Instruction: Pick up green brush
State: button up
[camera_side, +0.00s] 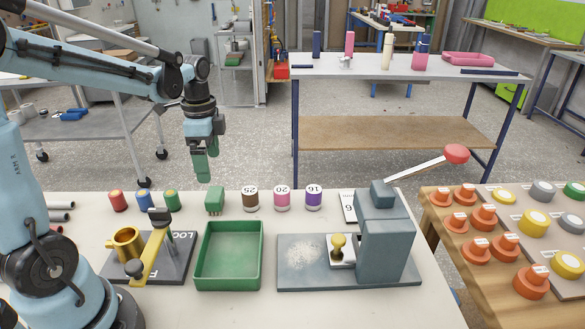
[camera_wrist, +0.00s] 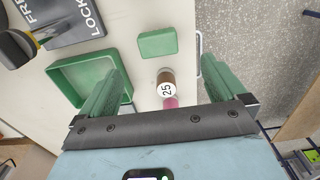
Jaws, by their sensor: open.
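The green brush (camera_side: 214,200) stands on the white table behind the green tray (camera_side: 203,283), with small bristle-like ends at its lower edge. In the wrist view the brush (camera_wrist: 158,42) is a plain green block ahead of and between my finger tips. My gripper (camera_side: 203,176) hangs pointing down above the table, a little left of the brush in the side view and apart from it. In the wrist view my gripper (camera_wrist: 162,72) has its two green fingers wide apart with nothing held.
Right of the brush stand a brown cylinder 25 (camera_side: 250,198), a pink one 20 (camera_side: 282,199) and a purple one 16 (camera_side: 314,198). Left are green (camera_side: 171,201), blue and red cylinders. A lock fixture (camera_side: 150,255) and a grey press (camera_side: 385,240) flank the tray.

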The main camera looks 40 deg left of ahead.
aim_at(214, 193)
jog(key=shift+s+d+f, duration=0.1)
jog(key=shift+f, duration=2.5)
jog(key=shift+s+d+f, duration=0.1)
jog(key=shift+f, duration=2.5)
jog(key=c, duration=1.2)
jog(key=shift+o, duration=0.2)
jog(key=shift+r, duration=0.8)
notch_tip(214, 193, up, 3)
jog(key=shift+f, duration=0.1)
jog(key=s+d+r, duration=0.2)
jog(key=d+r, duration=0.4)
jog(key=d, duration=0.5)
jog(key=shift+d+r, duration=0.2)
jog(key=shift+r, duration=0.15)
